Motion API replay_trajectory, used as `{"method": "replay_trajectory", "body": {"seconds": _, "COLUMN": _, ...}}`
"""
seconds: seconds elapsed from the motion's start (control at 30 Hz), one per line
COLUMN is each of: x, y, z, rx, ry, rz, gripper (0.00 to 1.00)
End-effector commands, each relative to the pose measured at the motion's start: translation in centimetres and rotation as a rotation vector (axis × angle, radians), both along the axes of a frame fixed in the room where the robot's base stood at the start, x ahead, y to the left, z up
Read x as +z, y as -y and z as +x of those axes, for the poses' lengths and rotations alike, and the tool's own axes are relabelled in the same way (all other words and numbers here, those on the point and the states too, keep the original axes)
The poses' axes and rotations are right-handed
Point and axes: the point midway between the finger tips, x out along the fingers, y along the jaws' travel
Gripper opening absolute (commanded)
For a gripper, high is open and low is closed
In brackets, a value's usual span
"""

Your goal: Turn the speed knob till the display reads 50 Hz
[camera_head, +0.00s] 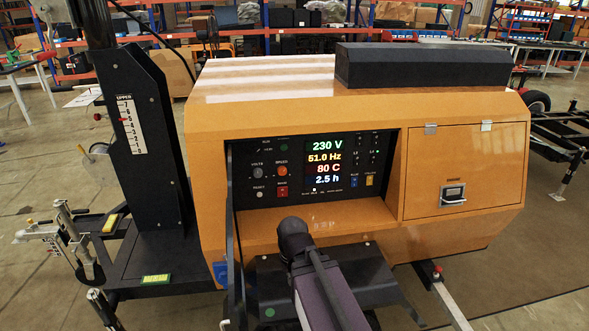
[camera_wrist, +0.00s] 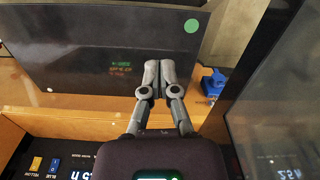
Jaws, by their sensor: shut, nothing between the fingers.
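The control panel (camera_head: 340,190) is set in a recess of the orange cabinet. Its lit display (camera_head: 324,164) reads 230 V, 51.0 Hz, 80 C and 2.5 h. The speed knob (camera_head: 282,171) is orange and sits left of the display; a grey volts knob (camera_head: 258,172) is beside it. My gripper (camera_wrist: 158,70) is shut and empty in the wrist view, with the dark flap behind its fingertips. In the head view my arm stands in front of and below the panel, and its fingers are hidden. The speed knob does not show in the wrist view, apart from my fingers.
A red button (camera_head: 282,191) is just below the speed knob. A dark flap (camera_head: 365,275) with a green dot juts out below the recess. A dark open door (camera_head: 235,230) stands along the recess's left edge. A blue part (camera_wrist: 213,82) is right of my fingers.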

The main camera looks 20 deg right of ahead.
Motion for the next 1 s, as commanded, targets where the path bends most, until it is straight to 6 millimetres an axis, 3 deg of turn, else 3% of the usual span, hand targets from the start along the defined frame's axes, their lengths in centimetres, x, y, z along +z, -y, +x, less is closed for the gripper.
{"method": "replay_trajectory", "body": {"seconds": 0.03, "x": 0.0, "y": 0.0, "z": 0.0, "rx": 0.0, "ry": 0.0, "rz": 0.0, "gripper": 0.0}}
{"method": "replay_trajectory", "body": {"seconds": 0.3, "x": -0.5, "y": 1.0, "z": 1.2, "rx": -0.021, "ry": 0.046, "rz": -0.046, "gripper": 0.8}}
{"method": "replay_trajectory", "body": {"seconds": 0.33, "x": -0.6, "y": 1.4, "z": 1.6, "rx": -0.029, "ry": 0.061, "rz": -0.061, "gripper": 0.86}}
{"method": "replay_trajectory", "body": {"seconds": 0.47, "x": -1.1, "y": 3.5, "z": 4.1, "rx": -0.067, "ry": 0.16, "rz": -0.155, "gripper": 0.86}}
{"method": "replay_trajectory", "body": {"seconds": 0.67, "x": -0.7, "y": 7.7, "z": 9.5, "rx": -0.114, "ry": 0.4, "rz": -0.355, "gripper": 0.86}}
{"method": "replay_trajectory", "body": {"seconds": 0.8, "x": 0.6, "y": 10.3, "z": 13.4, "rx": -0.11, "ry": 0.59, "rz": -0.49, "gripper": 0.86}}
{"method": "replay_trajectory", "body": {"seconds": 1.0, "x": 3.3, "y": 12.2, "z": 18.5, "rx": -0.039, "ry": 0.858, "rz": -0.641, "gripper": 0.86}}
